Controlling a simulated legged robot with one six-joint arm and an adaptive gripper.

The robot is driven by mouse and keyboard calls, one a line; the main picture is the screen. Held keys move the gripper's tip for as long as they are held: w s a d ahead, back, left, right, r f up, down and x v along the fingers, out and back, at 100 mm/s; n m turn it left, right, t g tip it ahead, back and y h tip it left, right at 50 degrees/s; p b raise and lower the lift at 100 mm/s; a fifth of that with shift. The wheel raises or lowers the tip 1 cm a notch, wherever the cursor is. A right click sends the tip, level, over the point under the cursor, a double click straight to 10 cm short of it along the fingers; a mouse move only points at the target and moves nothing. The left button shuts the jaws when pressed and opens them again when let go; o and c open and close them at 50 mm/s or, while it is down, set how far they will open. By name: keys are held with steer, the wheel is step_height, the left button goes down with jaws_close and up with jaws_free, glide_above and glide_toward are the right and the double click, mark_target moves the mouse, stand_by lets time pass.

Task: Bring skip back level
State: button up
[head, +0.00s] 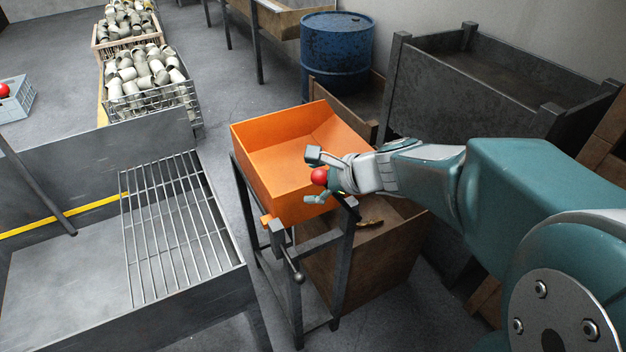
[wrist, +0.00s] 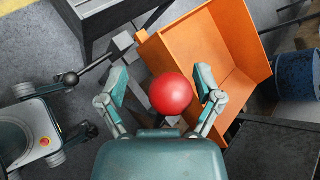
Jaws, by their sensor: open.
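The orange skip (head: 275,165) sits on a dark metal stand (head: 350,235) in the head view and looks tilted against the frame. It is empty as far as I see, and it also shows in the wrist view (wrist: 205,50). A red ball (head: 320,176) sits at the skip's near right side; in the wrist view the ball (wrist: 171,94) is between my fingers. My gripper (head: 315,178) is open, its fingers on either side of the ball with gaps in the wrist view. The ball's mounting is hidden. A lever with a dark knob (head: 299,276) is on the stand's front.
A grey metal trough with a bar grate (head: 175,225) stands left of the stand. A brown box (head: 375,270) is below my arm. A blue drum (head: 337,55) and a large dark bin (head: 455,100) stand behind. Wire baskets of metal parts (head: 145,85) are farther left.

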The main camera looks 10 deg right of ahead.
steer(key=v, duration=1.1)
steer(key=shift+s+d+r, duration=0.15)
steer(key=shift+s+d, duration=0.1)
steer(key=shift+s, duration=0.1)
steer(key=s+f+n+g+h, duration=0.1)
steer(key=s+f+n+h, duration=0.3)
steer(key=n, duration=1.5)
steer(key=s+h, duration=0.4)
steer(key=s, duration=0.4)
steer(key=shift+a+g, duration=0.25)
steer(key=shift+g, duration=0.05)
steer(key=shift+s, duration=0.15)
